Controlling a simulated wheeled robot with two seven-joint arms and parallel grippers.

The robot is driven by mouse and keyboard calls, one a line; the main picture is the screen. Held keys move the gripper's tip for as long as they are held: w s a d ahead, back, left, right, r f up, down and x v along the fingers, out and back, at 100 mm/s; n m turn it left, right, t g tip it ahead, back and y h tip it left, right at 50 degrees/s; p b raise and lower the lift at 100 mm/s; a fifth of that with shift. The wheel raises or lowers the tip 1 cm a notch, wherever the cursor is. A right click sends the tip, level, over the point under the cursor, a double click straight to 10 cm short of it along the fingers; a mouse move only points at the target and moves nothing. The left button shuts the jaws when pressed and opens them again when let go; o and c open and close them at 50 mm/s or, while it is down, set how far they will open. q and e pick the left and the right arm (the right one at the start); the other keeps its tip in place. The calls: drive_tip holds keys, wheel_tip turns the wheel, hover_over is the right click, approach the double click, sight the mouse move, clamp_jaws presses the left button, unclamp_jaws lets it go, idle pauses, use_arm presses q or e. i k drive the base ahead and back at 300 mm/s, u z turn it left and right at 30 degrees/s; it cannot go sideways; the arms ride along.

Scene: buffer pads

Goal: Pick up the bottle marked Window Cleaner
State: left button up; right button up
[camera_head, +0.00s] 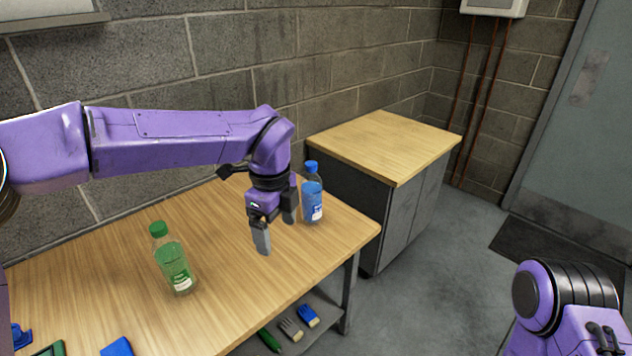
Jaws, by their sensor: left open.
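A blue bottle (312,204) with a blue cap stands upright near the right end of the wooden table. Its label is too small to read. A green bottle (174,264) with a green cap stands upright further left on the table, its label also unreadable. My left gripper (276,230) is open and points down, just left of the blue bottle. One finger is close to the bottle's left side; I cannot tell whether they touch. Nothing shows between the fingers. My right arm shows at the bottom right, with its gripper out of view.
The wooden table (225,235) has bare room between the bottles. Blue and green items lie at its front left. A lower shelf (325,325) holds brushes (291,328). A grey cabinet (385,140) with a wooden top stands behind right, near a block wall.

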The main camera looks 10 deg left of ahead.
sight(311, 183)
drive_tip(key=i, duration=1.3)
